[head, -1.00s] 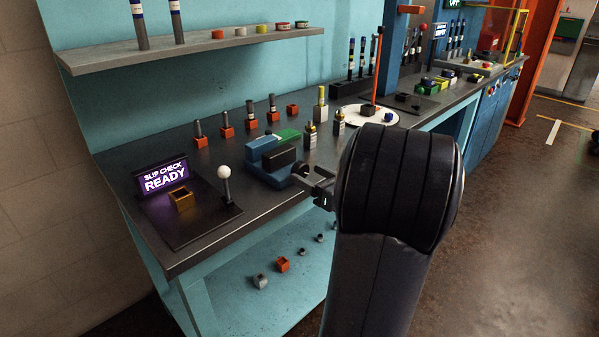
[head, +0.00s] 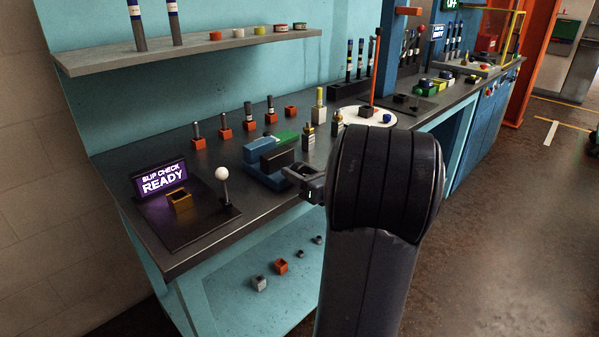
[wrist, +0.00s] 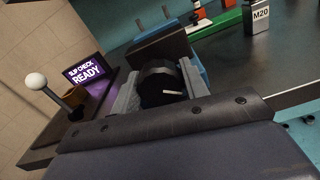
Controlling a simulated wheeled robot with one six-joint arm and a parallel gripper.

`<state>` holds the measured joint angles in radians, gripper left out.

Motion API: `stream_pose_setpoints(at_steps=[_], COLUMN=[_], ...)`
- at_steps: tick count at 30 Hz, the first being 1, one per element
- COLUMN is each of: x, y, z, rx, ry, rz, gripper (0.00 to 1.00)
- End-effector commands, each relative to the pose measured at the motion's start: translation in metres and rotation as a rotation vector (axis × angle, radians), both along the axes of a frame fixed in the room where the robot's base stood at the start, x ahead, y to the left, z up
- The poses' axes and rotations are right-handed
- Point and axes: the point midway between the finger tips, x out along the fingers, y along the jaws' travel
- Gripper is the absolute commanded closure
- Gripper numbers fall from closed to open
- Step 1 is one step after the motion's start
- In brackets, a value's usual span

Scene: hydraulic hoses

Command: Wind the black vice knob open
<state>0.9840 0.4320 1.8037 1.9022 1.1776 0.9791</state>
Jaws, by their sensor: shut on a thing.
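The blue vice (head: 266,157) stands near the front edge of the bench, with a dark front jaw block (head: 277,160). The black knob (wrist: 161,84) faces me at the vice's front in the wrist view, with a pale mark on its face. My gripper (wrist: 158,92) has its grey fingers on either side of the knob and is shut on it. In the head view my gripper (head: 297,172) reaches the vice's front from the right, and the knob is hidden there.
A "SLIP CHECK READY" sign (head: 160,179), a brass-coloured open box (head: 180,201) and a white-balled lever (head: 222,174) stand left of the vice. Several orange holders (head: 225,135) stand behind.

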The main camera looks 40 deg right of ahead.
Motion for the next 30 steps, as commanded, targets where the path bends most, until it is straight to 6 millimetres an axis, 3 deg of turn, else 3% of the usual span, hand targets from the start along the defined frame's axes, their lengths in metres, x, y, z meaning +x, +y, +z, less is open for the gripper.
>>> stream_pose_setpoints(at_steps=[6, 11, 21, 30], x=[-0.0001, -0.0001, -0.0002, -0.0002], y=[0.0000, 0.0001, 0.0008, 0.0007], z=[-0.0001, -0.0030, -0.0040, -0.0003], rx=[0.000, -0.054, -0.350, -0.409], ry=[0.000, -0.005, -0.029, -0.031], rz=[0.000, 0.000, 0.001, 0.000], gripper=[0.80, 0.80, 0.80, 0.80])
